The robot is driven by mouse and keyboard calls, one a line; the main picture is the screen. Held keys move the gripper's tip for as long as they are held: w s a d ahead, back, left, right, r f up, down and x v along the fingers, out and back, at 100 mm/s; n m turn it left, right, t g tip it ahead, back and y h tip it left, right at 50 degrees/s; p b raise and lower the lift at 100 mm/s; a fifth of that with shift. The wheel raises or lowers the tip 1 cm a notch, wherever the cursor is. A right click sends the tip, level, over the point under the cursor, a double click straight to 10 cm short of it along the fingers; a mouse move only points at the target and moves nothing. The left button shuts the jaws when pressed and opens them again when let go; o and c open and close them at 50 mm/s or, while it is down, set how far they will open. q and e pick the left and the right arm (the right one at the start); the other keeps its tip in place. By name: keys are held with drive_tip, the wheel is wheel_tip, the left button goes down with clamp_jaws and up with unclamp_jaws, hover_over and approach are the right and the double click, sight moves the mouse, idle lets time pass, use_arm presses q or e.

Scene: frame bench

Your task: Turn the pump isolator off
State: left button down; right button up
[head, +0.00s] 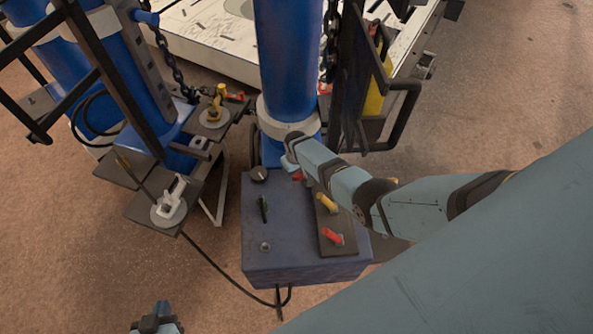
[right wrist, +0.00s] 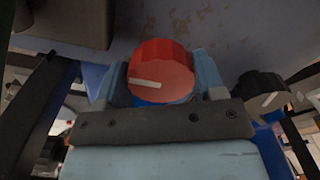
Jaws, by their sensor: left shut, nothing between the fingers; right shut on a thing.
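A red rotary knob (right wrist: 165,65) with a white pointer line is on the blue control box (head: 285,256). My right gripper (right wrist: 162,76) is shut on this red knob, one finger on each side. In the right wrist view the pointer line lies nearly level, towards the knob's left side. In the head view only a bit of the red knob (head: 297,177) shows beside my right gripper (head: 290,162); the rest is hidden. No label is readable to confirm it as the pump isolator. My left gripper (head: 157,322) is shut and empty at the bottom edge, away from the box.
A black knob (head: 258,175) with a white pointer is beside the red one. The box also has a green-black toggle (head: 263,208), a yellow lever (head: 326,203) and a red lever (head: 332,236). A blue column (head: 288,60) rises behind. Valve stands (head: 168,207) are left.

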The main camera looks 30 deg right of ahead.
drive_tip(key=shift+s, duration=0.1)
drive_tip(key=o, duration=0.9)
drive_tip(key=shift+o, duration=0.2)
wheel_tip(320, 180, up, 14)
drive_tip(key=p, duration=0.3)
drive_tip(key=shift+f, duration=0.15)
drive_tip(key=shift+a, duration=0.1)
